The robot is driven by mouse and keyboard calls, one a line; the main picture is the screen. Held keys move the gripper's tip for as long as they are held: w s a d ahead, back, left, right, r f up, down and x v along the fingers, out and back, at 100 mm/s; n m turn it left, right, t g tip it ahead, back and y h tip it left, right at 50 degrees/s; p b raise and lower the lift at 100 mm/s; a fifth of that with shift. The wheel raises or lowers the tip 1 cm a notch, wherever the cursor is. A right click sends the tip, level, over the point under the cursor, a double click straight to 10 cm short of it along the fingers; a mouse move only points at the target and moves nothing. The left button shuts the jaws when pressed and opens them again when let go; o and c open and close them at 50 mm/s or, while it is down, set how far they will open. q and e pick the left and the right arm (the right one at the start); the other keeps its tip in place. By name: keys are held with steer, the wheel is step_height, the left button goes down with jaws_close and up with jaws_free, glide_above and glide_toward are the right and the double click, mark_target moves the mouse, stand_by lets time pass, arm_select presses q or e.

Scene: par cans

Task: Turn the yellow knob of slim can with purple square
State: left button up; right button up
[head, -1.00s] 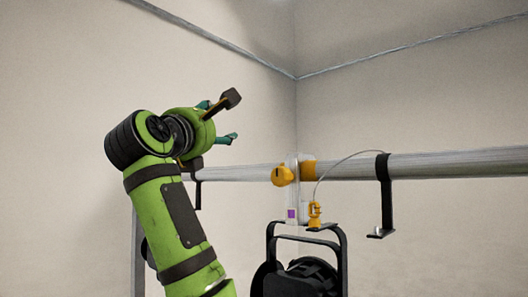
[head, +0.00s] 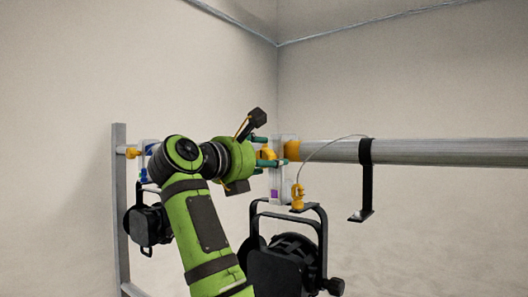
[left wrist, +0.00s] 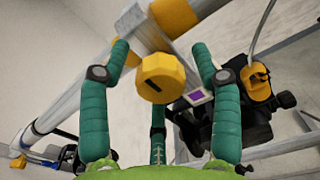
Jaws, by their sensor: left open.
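The yellow knob (head: 267,154) sits on the pale clamp (head: 276,183) with the purple square (head: 274,195), on the metal pipe. The black can (head: 285,265) hangs below it. My left gripper (head: 277,150) is open at the knob, partly covering it in the head view. In the left wrist view, the knob (left wrist: 163,80) shows its slotted face between the spread teal fingers of the left gripper (left wrist: 160,50). The purple square (left wrist: 199,95) is beside the right finger. I cannot tell whether any finger touches the knob. My right gripper is out of view.
The pipe (head: 430,151) runs right, with a black bracket (head: 365,180) hanging from it. A safety cable (head: 325,142) loops to a yellow clip (head: 297,195). Another can (head: 147,222) hangs at left near an upright post (head: 121,210). The wall behind is bare.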

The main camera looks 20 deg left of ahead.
arm_select(q)
steer(key=c, duration=1.2)
steer(key=shift+o, duration=0.2)
steer(key=shift+f, duration=0.1)
